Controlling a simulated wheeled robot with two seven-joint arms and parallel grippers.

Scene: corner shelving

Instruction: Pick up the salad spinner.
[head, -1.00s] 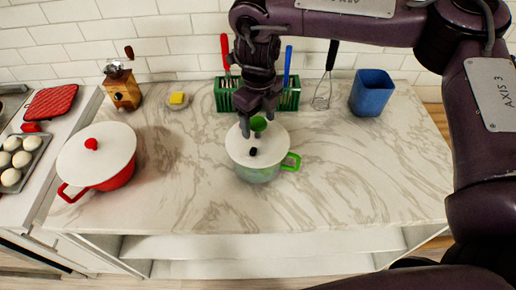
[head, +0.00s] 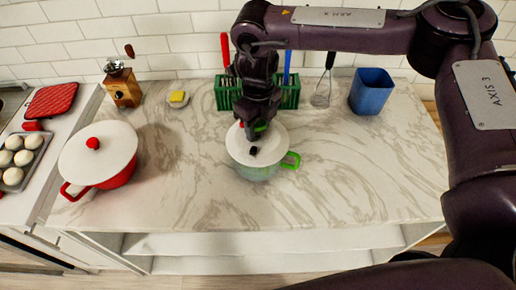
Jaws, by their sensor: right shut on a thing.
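The salad spinner (head: 257,171) stands on the marble counter in the middle of the head view. It has a pale translucent green bowl, a white lid with a small black knob, and a green side handle at its right. My right gripper (head: 254,131) comes down from above onto the far part of the lid. It is shut on the spinner's green part at the lid, which its fingers mostly hide. The spinner appears upright and resting on the counter. My left gripper is not in view.
A red pot (head: 118,178) with a white lid stands at the left. Behind are a wooden grinder (head: 124,90), a butter dish (head: 178,99), a green utensil rack (head: 289,98), a whisk (head: 321,96) and a blue container (head: 371,91). The counter's front and right are clear.

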